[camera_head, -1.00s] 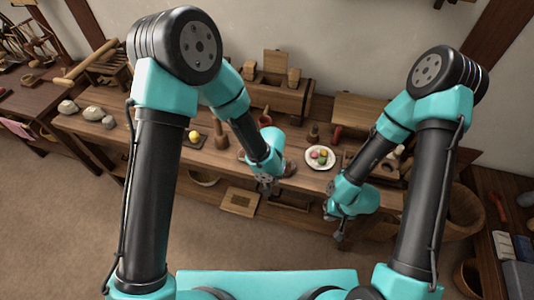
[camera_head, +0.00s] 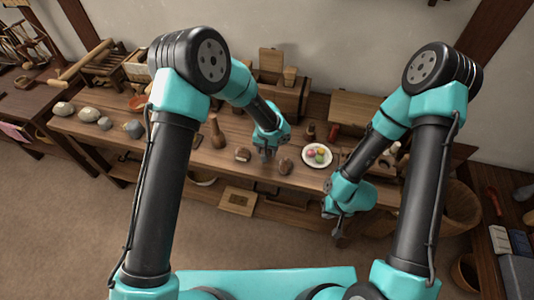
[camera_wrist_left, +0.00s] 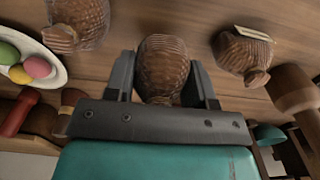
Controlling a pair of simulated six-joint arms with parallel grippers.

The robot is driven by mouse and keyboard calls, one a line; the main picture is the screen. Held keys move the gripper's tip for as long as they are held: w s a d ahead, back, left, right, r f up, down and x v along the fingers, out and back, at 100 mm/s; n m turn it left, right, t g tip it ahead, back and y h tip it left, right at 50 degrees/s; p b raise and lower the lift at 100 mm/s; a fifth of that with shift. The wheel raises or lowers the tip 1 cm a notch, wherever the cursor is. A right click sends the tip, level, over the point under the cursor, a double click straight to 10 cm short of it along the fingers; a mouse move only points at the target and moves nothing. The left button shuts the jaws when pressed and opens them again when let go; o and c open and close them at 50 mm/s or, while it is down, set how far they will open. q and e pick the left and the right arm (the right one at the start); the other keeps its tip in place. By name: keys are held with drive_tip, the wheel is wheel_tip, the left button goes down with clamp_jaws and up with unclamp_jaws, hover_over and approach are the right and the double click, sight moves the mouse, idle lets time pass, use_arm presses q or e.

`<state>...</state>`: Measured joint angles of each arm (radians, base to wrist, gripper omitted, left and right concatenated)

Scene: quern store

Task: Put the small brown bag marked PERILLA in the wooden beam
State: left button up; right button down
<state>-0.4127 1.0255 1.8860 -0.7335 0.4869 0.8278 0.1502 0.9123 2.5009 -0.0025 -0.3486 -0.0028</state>
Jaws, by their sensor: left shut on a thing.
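My left gripper (camera_head: 267,157) is low over the table between two small brown bags. In the left wrist view the fingers of my left gripper (camera_wrist_left: 162,80) are shut on a ribbed brown bag (camera_wrist_left: 163,65); no lettering shows on it. A second brown bag (camera_head: 285,166) also shows at the left wrist view's upper left (camera_wrist_left: 80,22). A third bag (camera_head: 243,155), with a pale tag on top, shows at its right (camera_wrist_left: 243,57). No PERILLA mark is readable. I cannot tell which wooden piece is the beam. My right gripper (camera_head: 338,226) hangs before the table's front edge, its jaws unclear.
A white plate (camera_head: 316,155) with coloured balls stands right of the bags. A wooden pestle-like piece (camera_head: 217,132) stands left of them. A wooden box (camera_head: 282,98) with upright pieces is behind. Several stones (camera_head: 88,114) lie at the table's left.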

use_arm(q)
drive_tip(key=shift+w, duration=0.1)
drive_tip(key=shift+w+f, duration=0.15)
drive_tip(key=shift+w, duration=0.15)
drive_tip(key=shift+s+f, duration=0.1)
drive_tip(key=shift+f, duration=1.55)
drive_tip(key=shift+f, duration=0.15)
drive_tip(key=o, duration=1)
drive_tip(key=shift+c, duration=0.2)
wheel_tip(320, 180, up, 12)
drive_tip(key=shift+r, duration=0.2)
